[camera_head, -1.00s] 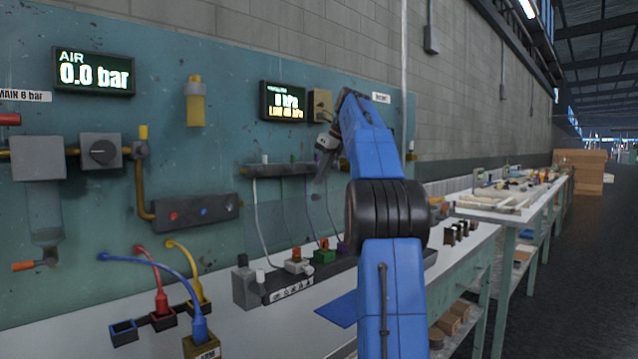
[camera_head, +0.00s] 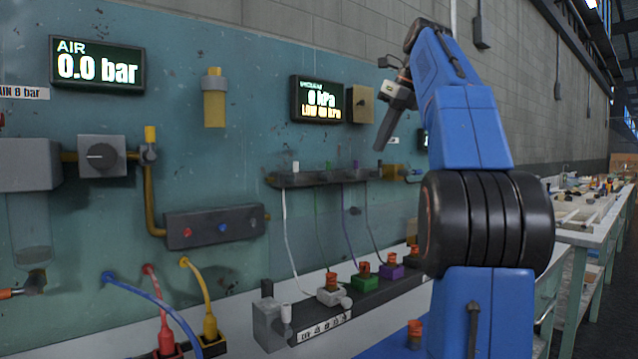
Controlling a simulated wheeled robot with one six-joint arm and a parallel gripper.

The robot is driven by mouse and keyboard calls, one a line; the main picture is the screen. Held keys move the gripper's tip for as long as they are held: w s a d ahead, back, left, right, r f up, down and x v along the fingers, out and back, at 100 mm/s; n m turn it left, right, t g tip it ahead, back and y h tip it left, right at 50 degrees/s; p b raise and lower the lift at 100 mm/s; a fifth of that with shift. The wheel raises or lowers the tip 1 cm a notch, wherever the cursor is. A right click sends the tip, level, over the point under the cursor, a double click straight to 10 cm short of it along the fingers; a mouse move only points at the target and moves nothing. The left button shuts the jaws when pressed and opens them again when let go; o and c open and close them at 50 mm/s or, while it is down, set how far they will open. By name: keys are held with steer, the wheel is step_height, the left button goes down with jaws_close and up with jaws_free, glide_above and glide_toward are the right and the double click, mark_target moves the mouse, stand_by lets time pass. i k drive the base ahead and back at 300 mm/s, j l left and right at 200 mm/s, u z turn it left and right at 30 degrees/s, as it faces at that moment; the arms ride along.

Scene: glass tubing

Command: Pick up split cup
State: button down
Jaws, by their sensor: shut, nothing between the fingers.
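Several small orange-red cups show at the bench. One cup (camera_head: 415,328) stands on a blue mat (camera_head: 385,346) beside my arm. I cannot tell from here which cup is split. My gripper (camera_head: 380,147) is up in front of the wall panel, pointing down, well above the blocks and apart from every cup. It is shut and empty.
A dark rail (camera_head: 322,178) on the panel has thin hoses hanging to the blocks. Coloured hoses (camera_head: 208,300) curve down at the lower left. A long side bench (camera_head: 583,232) recedes at the right.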

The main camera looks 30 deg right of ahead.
mark_target(364, 269)
steer(key=k+l, duration=0.15)
steer(key=k, duration=0.35)
steer(key=k+l, duration=0.15)
steer(key=k, duration=0.35)
